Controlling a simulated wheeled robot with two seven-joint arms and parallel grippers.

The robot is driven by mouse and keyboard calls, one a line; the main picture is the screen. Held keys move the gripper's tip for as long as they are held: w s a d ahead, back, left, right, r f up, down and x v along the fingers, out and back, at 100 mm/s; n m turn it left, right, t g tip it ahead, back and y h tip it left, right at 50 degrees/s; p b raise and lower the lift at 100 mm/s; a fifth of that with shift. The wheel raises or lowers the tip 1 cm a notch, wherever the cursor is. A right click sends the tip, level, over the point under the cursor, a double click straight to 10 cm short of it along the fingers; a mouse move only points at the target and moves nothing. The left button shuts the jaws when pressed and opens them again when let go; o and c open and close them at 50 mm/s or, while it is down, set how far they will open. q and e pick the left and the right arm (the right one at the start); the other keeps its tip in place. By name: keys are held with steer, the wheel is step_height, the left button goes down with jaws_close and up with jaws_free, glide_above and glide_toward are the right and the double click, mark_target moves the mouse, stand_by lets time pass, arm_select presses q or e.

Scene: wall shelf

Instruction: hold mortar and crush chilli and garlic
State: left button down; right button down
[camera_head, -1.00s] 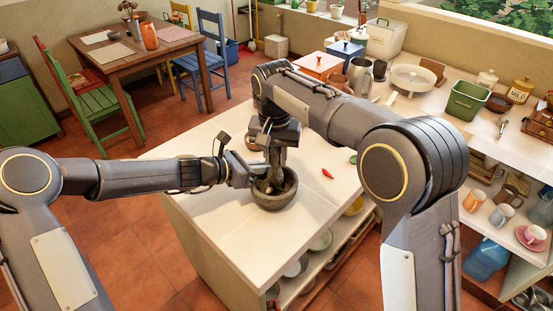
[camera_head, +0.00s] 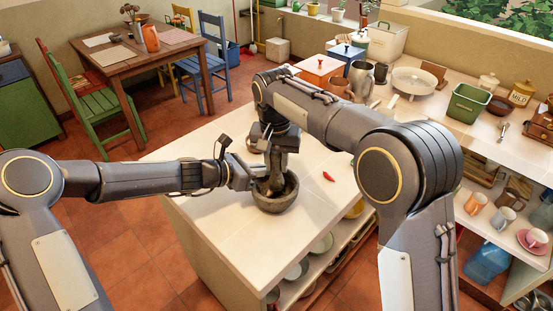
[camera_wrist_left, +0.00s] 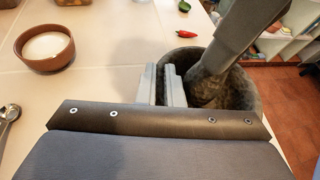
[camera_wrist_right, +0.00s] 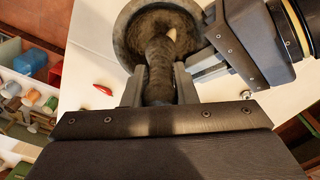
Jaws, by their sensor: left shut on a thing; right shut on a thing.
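The dark stone mortar (camera_head: 277,204) stands on the pale counter. A small pale piece (camera_wrist_right: 172,35) shows by the pestle, perhaps garlic; the other contents are hard to tell. A red chilli (camera_head: 328,176) lies on the counter right of the mortar.
A brown bowl with white contents (camera_wrist_left: 45,46) and a small green thing (camera_wrist_left: 184,6) are on the counter in the left wrist view. Open shelves with dishes (camera_head: 320,244) lie below the counter's right edge. The counter's near part is clear.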

steer(key=shift+f, duration=0.45)
steer(key=shift+d+f, duration=0.1)
steer(key=shift+f, duration=0.15)
stand_by(0.5)
steer(key=shift+r, duration=0.1)
steer(key=shift+r, duration=1.5)
steer(key=shift+s+a+f, duration=0.2)
steer(key=shift+a+f, duration=0.05)
steer(key=shift+f, duration=0.1)
steer(key=shift+f, duration=0.2)
